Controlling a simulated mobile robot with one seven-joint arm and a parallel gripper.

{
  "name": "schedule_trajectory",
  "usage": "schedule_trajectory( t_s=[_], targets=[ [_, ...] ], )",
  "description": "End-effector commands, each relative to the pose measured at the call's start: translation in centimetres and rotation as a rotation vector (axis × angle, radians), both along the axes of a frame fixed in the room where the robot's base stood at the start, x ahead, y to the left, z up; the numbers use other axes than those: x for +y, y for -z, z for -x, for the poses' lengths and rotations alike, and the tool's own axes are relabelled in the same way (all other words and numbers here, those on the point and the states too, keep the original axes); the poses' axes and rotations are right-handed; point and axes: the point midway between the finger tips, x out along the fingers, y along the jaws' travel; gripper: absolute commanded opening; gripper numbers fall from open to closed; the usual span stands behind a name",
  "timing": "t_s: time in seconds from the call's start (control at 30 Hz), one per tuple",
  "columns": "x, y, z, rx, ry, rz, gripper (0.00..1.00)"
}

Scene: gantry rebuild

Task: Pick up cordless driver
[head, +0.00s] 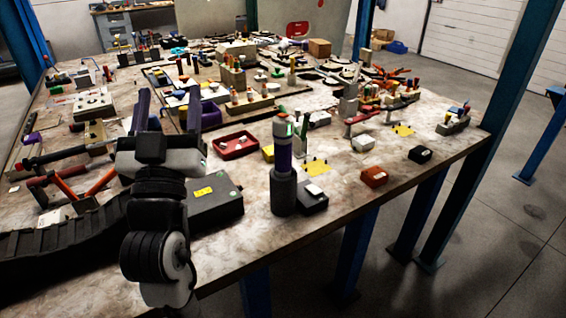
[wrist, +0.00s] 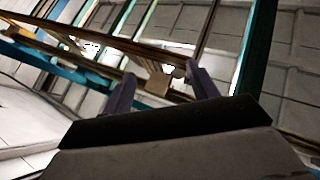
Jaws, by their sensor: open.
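My gripper (head: 168,90) is raised over the near left part of the workbench in the head view. Its two purple-grey fingers stand apart with nothing between them. The fingers also show in the wrist view (wrist: 160,70), pointing at shelving or wall framing rather than the bench. An upright tool-like object (head: 284,158), with a dark base, purple middle and grey top with a green mark, stands near the front edge, right of my gripper and apart from it. It may be the cordless driver, but I cannot tell for sure. My arm and gripper hide part of the bench.
A dark box with a yellow label (head: 215,205) lies left of the upright object. A small black block (head: 312,200) sits close on its right. A red tray (head: 236,146) is behind. An orange block (head: 374,177) lies near the right front edge. Tools crowd the workbench (head: 340,212).

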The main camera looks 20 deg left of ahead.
Motion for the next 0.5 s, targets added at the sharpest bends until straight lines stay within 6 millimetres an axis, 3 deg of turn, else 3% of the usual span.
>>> schedule_trajectory(
  t_s=[0.03, 0.1, 0.23, 0.33, 0.5],
  targets=[
    [-0.8, 3.2, -1.8, 0.112, 0.082, 0.020, 0.59],
    [-2.7, 7.0, -3.9, 0.266, 0.209, 0.038, 0.59],
    [-6.2, 12.8, -5.8, 0.493, 0.402, 0.047, 0.59],
    [-8.1, 15.6, -6.0, 0.600, 0.498, 0.041, 0.59],
    [-9.5, 17.0, -6.7, 0.663, 0.562, 0.035, 0.59]
  ],
)
